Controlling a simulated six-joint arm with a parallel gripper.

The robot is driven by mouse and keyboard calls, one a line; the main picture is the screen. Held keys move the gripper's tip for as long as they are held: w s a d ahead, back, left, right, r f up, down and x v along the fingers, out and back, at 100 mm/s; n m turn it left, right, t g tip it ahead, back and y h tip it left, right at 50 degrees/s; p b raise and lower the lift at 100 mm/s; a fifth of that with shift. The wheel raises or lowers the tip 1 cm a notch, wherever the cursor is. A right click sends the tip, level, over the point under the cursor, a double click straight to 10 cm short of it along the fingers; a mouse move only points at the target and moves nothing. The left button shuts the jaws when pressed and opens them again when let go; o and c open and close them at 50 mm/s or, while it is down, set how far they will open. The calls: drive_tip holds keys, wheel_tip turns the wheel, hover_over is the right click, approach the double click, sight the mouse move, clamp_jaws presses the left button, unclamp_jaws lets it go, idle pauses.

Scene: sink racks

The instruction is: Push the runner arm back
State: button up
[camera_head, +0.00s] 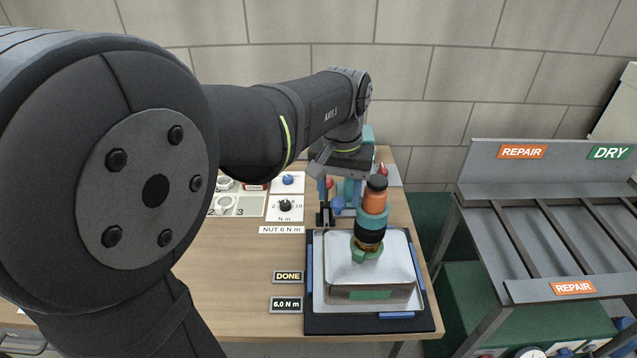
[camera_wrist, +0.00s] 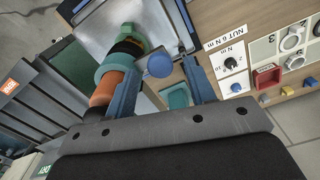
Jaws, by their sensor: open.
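The runner (camera_head: 371,213), with an orange body, teal collar and black lower part, stands upright over a green fitting (camera_head: 366,249) on the sink. It also shows in the wrist view (camera_wrist: 112,80), left of my fingers. A blue round knob (camera_wrist: 159,65) appears between my two fingers in the wrist view, and beside the runner in the head view (camera_head: 338,205). I take it as the runner arm's handle; the arm itself is mostly hidden. My gripper (camera_wrist: 158,56) is open around the knob in the picture; contact cannot be told. In the head view my gripper (camera_head: 340,199) is behind the runner.
The sink (camera_head: 345,268) lies on a dark mat (camera_head: 370,325). Labels reading DONE (camera_head: 288,277) and 6.0 N m (camera_head: 285,305) lie left. A torque dial card (camera_head: 286,207) and parts tray (camera_head: 236,208) sit farther back. A grey rack (camera_head: 530,236) stands right.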

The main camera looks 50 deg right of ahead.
drive_tip(key=shift+f, duration=0.6)
clamp_jaws()
drive_tip(key=w+d, duration=1)
drive_tip(key=shift+d, duration=0.15)
drive_tip(key=shift+w+r, duration=0.15)
unclamp_jaws()
